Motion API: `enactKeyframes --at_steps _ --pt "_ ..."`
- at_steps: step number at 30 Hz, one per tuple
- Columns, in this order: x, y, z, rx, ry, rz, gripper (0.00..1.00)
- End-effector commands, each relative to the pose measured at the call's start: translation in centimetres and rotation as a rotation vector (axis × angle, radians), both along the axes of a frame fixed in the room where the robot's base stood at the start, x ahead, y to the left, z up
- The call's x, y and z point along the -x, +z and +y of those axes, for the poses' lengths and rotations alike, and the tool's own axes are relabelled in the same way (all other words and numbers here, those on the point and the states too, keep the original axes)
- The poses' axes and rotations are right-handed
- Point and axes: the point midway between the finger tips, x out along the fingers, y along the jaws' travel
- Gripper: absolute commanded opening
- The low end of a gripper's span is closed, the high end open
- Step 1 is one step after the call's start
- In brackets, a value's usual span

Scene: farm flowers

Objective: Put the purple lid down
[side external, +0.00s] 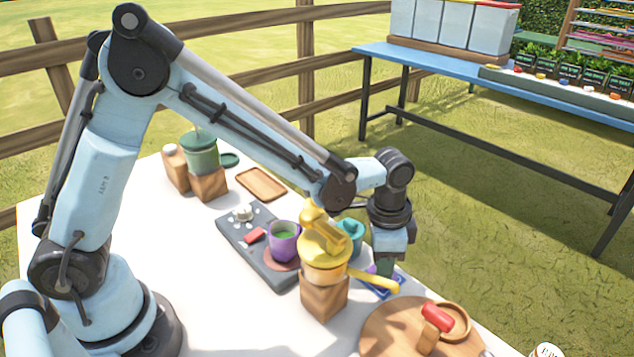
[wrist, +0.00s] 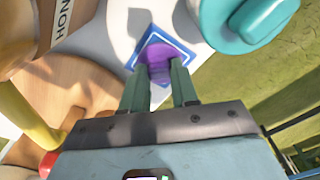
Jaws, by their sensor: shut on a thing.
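The purple lid (wrist: 158,62) is between my fingertips in the wrist view, over a blue mat with a white border (wrist: 182,52). My gripper (wrist: 158,78) is shut on it. In the side external view my gripper (side external: 383,268) points down low over the blue mat (side external: 385,287), behind the honey jar. Only a bit of purple (side external: 370,270) shows there. I cannot tell whether the lid touches the mat. A purple pot (side external: 284,240) with green contents stands uncovered on a grey appliance (side external: 240,236).
A yellow honey jar (side external: 323,247) on a wooden block (side external: 324,298) stands close left of my gripper. A teal vessel (side external: 351,234) is close behind. A round wooden board (side external: 390,325) with a red-ended item (side external: 437,315) lies in front. A wooden tray (side external: 262,184) lies farther back.

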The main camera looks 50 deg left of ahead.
Motion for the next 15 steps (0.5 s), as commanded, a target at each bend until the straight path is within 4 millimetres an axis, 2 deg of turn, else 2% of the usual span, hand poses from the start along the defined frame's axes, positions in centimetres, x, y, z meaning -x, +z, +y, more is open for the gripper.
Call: enactKeyframes --at_steps 1,6,15 --pt "0.0 -0.07 0.0 0.0 0.0 0.0 0.32" --pt "0.0 -0.04 0.0 0.0 0.0 0.0 0.54" --pt "0.0 0.15 0.0 0.0 0.0 0.0 0.54"
